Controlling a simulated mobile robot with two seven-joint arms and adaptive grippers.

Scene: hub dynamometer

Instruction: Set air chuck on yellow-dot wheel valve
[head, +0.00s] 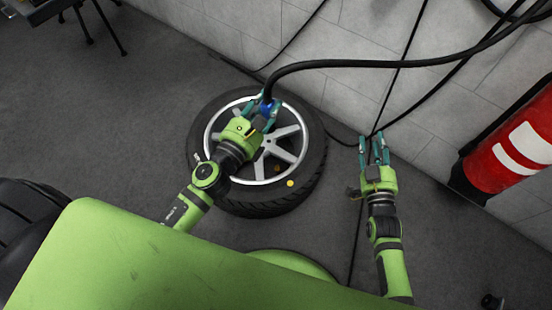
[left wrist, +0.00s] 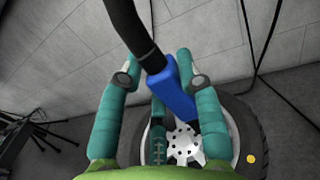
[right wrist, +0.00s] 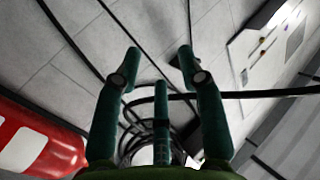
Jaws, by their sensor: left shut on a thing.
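The wheel (head: 309,175) lies flat on the floor, a black tyre with a silver spoked rim. A yellow dot (head: 290,183) marks the tyre's near right side; it also shows in the left wrist view (left wrist: 251,158). The valve itself is too small to make out. My left gripper (head: 264,106) is shut on the blue air chuck (head: 267,106), above the far part of the rim. In the left wrist view the blue chuck (left wrist: 178,92) sits between the fingers, with a black hose leading from it. My right gripper (head: 374,143) is open and empty, right of the wheel.
The black hose (head: 370,63) arcs from the chuck to the upper right. A red fire extinguisher (head: 510,145) stands at the right by the grey block wall (head: 350,40). Another tyre (head: 28,215) is at the left edge. The floor left of the wheel is clear.

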